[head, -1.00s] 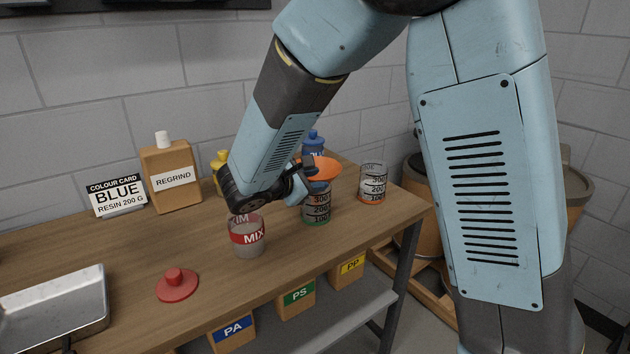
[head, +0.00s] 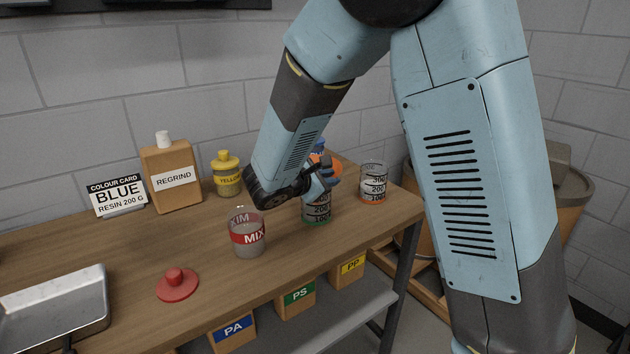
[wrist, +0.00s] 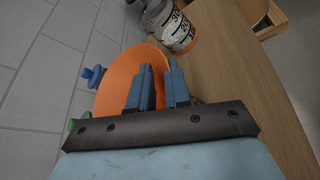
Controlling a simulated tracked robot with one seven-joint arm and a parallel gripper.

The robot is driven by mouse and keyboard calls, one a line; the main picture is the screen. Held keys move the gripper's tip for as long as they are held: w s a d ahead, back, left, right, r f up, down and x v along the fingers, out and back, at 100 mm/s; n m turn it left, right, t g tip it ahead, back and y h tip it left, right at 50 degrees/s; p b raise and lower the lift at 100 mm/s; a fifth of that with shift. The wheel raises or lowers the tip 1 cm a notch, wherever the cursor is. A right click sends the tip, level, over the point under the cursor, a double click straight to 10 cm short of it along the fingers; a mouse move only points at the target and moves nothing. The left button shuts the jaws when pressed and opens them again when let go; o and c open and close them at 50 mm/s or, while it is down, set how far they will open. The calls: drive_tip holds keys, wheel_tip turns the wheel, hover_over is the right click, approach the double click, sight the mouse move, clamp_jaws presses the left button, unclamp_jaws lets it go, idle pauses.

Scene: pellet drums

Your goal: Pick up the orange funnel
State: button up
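The orange funnel (head: 318,158) is above the measuring cup with the green base (head: 316,211), at the right part of the bench. My arm's end and fingers hide much of it in the head view, so I cannot see how its spout sits. In the wrist view the wide orange funnel mouth (wrist: 117,80) lies under and beside my fingers. My gripper (wrist: 160,75) is open, with a gap between its two blue fingers. The funnel's right rim shows in that gap. My gripper also shows in the head view (head: 325,174).
A second measuring cup with an orange base (head: 373,185) stands to the right. The MIX cup (head: 247,234) is in front to the left, with a red lid (head: 176,285) nearby. A yellow bottle (head: 228,175) and regrind box (head: 172,178) stand behind. A metal tray (head: 60,310) is far left.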

clamp_jaws()
drive_tip(key=shift+r, duration=0.1)
